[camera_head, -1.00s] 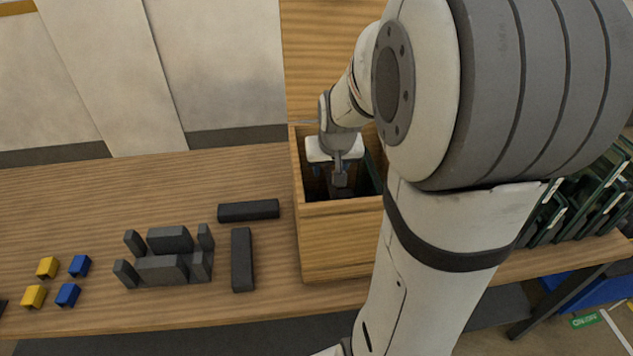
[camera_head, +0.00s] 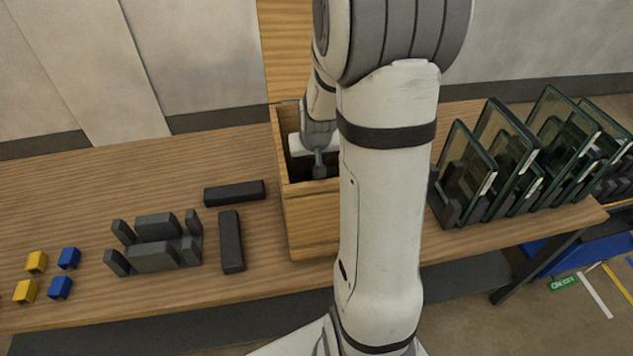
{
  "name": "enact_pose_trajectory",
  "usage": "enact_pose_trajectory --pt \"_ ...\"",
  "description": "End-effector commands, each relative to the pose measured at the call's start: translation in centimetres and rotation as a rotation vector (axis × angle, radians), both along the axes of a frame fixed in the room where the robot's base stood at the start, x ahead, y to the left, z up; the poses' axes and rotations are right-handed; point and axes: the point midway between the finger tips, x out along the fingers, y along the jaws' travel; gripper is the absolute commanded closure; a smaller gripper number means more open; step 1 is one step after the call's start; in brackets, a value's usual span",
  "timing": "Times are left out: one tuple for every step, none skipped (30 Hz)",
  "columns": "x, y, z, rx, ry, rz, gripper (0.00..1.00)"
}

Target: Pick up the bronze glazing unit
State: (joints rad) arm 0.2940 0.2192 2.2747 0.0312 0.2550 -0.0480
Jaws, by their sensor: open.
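Several glazing units (camera_head: 505,150) stand upright in dark rack blocks on the right of the table. They look dark green to grey, and I cannot tell which one is bronze. My gripper (camera_head: 318,172) is down inside the open wooden box (camera_head: 310,228) in the middle of the table. Its jaws are open, and the fingertips are partly hidden by the box and my arm. I cannot see any glazing unit between them. My arm link hides the right part of the box.
Grey blocks (camera_head: 156,240) and two dark bars (camera_head: 231,241) lie left of the box. Small yellow (camera_head: 37,261) and blue (camera_head: 69,258) blocks sit at the far left. The table (camera_head: 90,190) is clear behind them. A pale wall stands behind.

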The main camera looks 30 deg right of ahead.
Motion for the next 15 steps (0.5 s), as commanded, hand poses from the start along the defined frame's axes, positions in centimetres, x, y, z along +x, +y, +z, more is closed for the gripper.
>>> enact_pose_trajectory --pt "0.0 -0.01 0.01 0.0 0.0 0.0 0.56" --pt "-0.01 -0.02 0.0 0.0 0.0 -0.001 0.56" --pt "0.0 -0.02 -0.01 0.0 0.0 -0.001 0.56" --pt "-0.01 -0.02 -0.02 0.0 0.0 -0.001 0.56" --pt "-0.01 -0.03 -0.04 0.0 0.0 -0.001 0.56" --pt "-0.01 -0.03 -0.09 0.0 0.0 -0.001 0.56" --pt "-0.01 -0.03 -0.11 0.0 0.0 -0.001 0.56" --pt "-0.02 -0.04 -0.14 0.0 0.0 -0.001 0.56" --pt "-0.01 -0.04 -0.18 0.0 0.0 -0.001 0.56" --pt "-0.01 -0.05 -0.22 0.0 0.0 -0.001 0.56" --pt "-0.01 -0.05 -0.25 0.0 0.0 -0.001 0.56" --pt "-0.02 -0.05 -0.28 0.0 0.0 -0.001 0.56" --pt "-0.02 -0.06 -0.3 0.0 0.0 -0.001 0.56" --pt "-0.01 -0.06 -0.28 0.0 0.0 -0.001 0.57" --pt "-0.02 -0.06 -0.23 0.001 0.0 -0.002 0.6"
